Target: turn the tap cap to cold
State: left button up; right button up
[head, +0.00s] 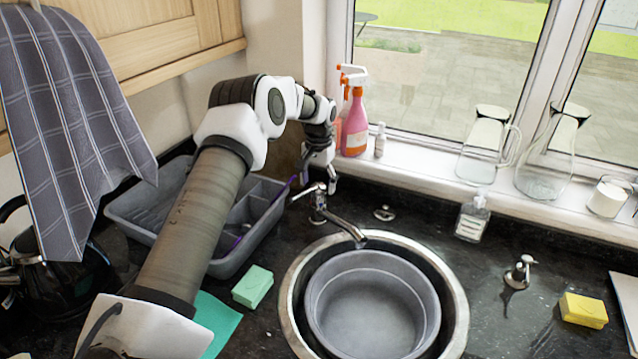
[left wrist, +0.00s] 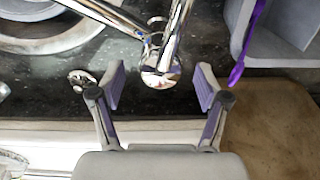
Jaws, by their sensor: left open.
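The chrome tap (head: 345,226) stands behind the sink, with its spout over the basin. Its cap (left wrist: 160,74) is a shiny round dome in the left wrist view. A thin lever (left wrist: 177,25) and the thicker spout (left wrist: 105,14) run from it toward the top of that view. My left gripper (head: 320,178) is above and just behind the tap in the head view. In the left wrist view its fingers (left wrist: 161,78) are spread, one on each side of the cap, with gaps showing. No contact is visible. My right gripper is not in view.
A grey tub (head: 372,305) sits in the round sink. A grey rack (head: 215,262) with a purple utensil is close left of the tap. Spray bottles (head: 355,125) and glass jugs (head: 483,145) line the windowsill. A soap bottle (head: 472,218) stands right of the tap.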

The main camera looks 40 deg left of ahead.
pick_arm(q)
jog(key=f, duration=0.2)
jog(key=shift+w+a+f, duration=0.2)
jog(key=shift+w+f, duration=0.15)
jog(key=shift+f, duration=0.05)
jog(key=shift+s+d+r, duration=0.1)
jog(key=shift+s+r, duration=0.1)
jog(key=shift+s, duration=0.05)
jog(key=shift+c, duration=0.7)
grip_shut()
